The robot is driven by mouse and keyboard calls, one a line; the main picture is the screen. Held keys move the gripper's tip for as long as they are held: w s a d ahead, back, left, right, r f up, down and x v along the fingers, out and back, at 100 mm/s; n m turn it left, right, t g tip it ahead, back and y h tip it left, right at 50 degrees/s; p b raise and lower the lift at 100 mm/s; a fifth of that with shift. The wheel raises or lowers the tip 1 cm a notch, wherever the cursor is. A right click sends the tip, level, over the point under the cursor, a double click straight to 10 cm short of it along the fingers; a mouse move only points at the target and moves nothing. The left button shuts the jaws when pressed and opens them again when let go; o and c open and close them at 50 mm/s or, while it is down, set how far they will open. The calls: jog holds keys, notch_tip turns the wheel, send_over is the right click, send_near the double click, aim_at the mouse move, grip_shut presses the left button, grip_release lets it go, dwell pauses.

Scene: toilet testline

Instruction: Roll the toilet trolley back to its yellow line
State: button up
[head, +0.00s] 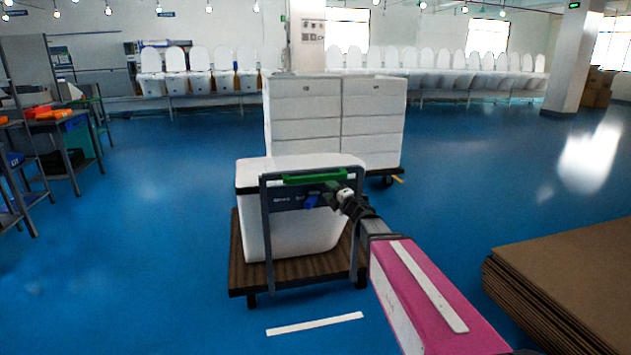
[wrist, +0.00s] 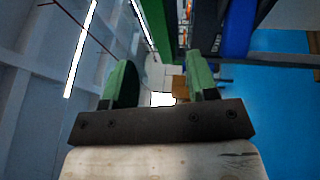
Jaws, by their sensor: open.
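The toilet trolley (head: 300,268) stands in the middle of the head view, a dark-edged wooden deck on wheels carrying a white toilet body (head: 290,225). Its dark upright handle frame (head: 267,235) faces me, with a green grip bar (head: 314,177) on top. My gripper (head: 332,192) is at the right part of this bar. In the wrist view its green fingers (wrist: 160,78) are apart, and the green bar (wrist: 155,25) shows beyond and between them; contact cannot be told. A pale, off-white floor strip (head: 315,323) lies in front of the trolley. No clearly yellow line shows.
Stacked white boxes (head: 335,115) on a dark wheeled base stand close behind the trolley. Flat brown cardboard (head: 570,275) is piled at the right. Workbenches (head: 65,135) stand at the left. Rows of toilets line the back. Blue floor is clear left of the trolley.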

aim_at(317, 180)
jog(key=x, duration=1)
jog(key=shift+w+a, duration=0.1)
jog(key=shift+w, duration=0.15)
grip_shut()
jog(key=shift+s, duration=0.1)
